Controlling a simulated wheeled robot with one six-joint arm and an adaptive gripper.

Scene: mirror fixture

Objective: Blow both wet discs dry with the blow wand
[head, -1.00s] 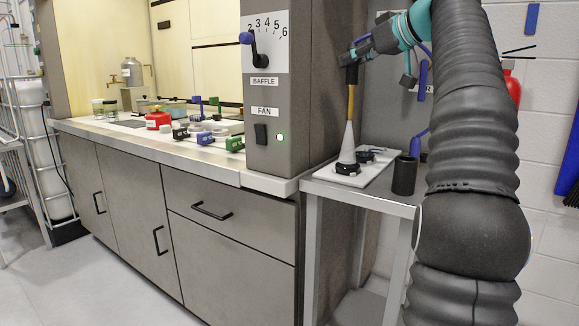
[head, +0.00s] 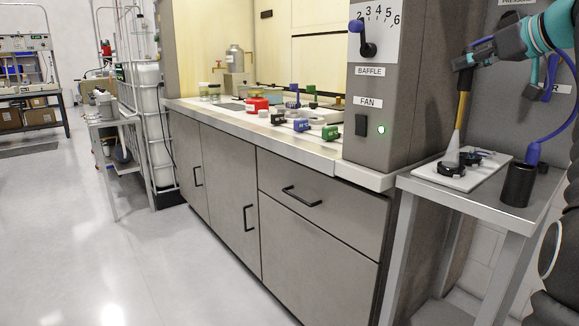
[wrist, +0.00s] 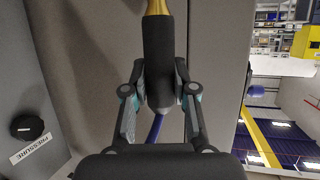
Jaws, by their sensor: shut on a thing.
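My gripper (head: 464,62) is shut on the blow wand's black handle (wrist: 158,45). The wand's brass tube (head: 461,108) points down, and a pale cone (head: 454,146) spreads below its tip. The cone ends over a black round mount (head: 449,168) at the near left of a white plate (head: 478,181). A second dark mount (head: 471,157) lies just behind it, partly hidden by the cone. The disc faces are too small to tell wet from dry.
The plate lies on a metal side table (head: 490,212) with a black cup (head: 518,185) at its right. A blue hose (head: 556,148) loops beside the cup. The grey fume hood post (head: 385,125) with baffle dial and fan switch stands left. Open floor (head: 170,260) lies left.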

